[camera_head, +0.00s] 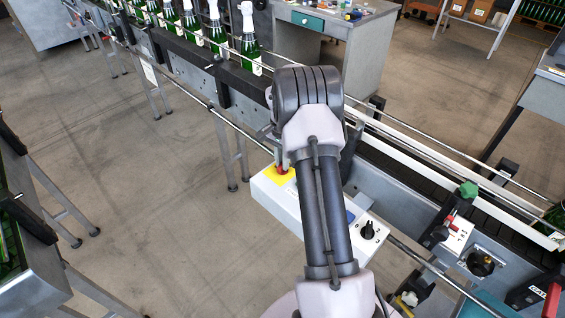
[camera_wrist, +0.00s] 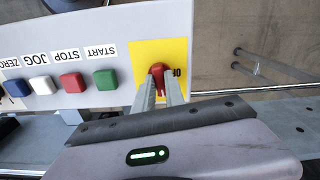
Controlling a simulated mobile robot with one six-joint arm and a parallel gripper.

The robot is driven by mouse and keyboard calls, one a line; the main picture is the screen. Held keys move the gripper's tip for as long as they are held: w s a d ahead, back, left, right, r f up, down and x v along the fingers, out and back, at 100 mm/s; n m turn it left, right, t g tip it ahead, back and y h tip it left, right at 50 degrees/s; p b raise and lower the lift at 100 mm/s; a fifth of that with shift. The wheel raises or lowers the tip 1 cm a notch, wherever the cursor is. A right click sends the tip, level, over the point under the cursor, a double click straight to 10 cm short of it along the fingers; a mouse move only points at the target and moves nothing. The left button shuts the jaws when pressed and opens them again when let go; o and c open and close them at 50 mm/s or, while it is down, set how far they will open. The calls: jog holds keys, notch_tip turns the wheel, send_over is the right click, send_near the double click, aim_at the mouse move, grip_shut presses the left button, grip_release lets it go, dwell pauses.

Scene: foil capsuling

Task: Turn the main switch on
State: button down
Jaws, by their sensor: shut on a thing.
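The main switch is a red rotary knob (camera_wrist: 157,72) on a yellow plate (camera_wrist: 146,52) at one end of a pale control box (camera_wrist: 60,30). My gripper (camera_wrist: 160,88) is shut on the red knob, with a finger on each side of it. In the head view the red knob (camera_head: 281,170) and yellow plate (camera_head: 272,177) show just left of my arm, on the control box (camera_head: 268,200). The knob's marking is mostly covered by the fingers, so its setting cannot be read.
Green START (camera_wrist: 106,79), red STOP (camera_wrist: 71,81) and white JOG (camera_wrist: 40,85) buttons sit beside the yellow plate. A black selector (camera_head: 370,230) is at the box's other end. Green bottles (camera_head: 220,38) stand on the conveyor behind. Floor left of the box is clear.

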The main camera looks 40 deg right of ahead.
jog(key=shift+m, duration=0.8)
jog(key=c, duration=1.4)
grip_release()
notch_tip(320, 180, up, 18)
jog(key=p, duration=0.5)
jog(key=shift+f, duration=0.25)
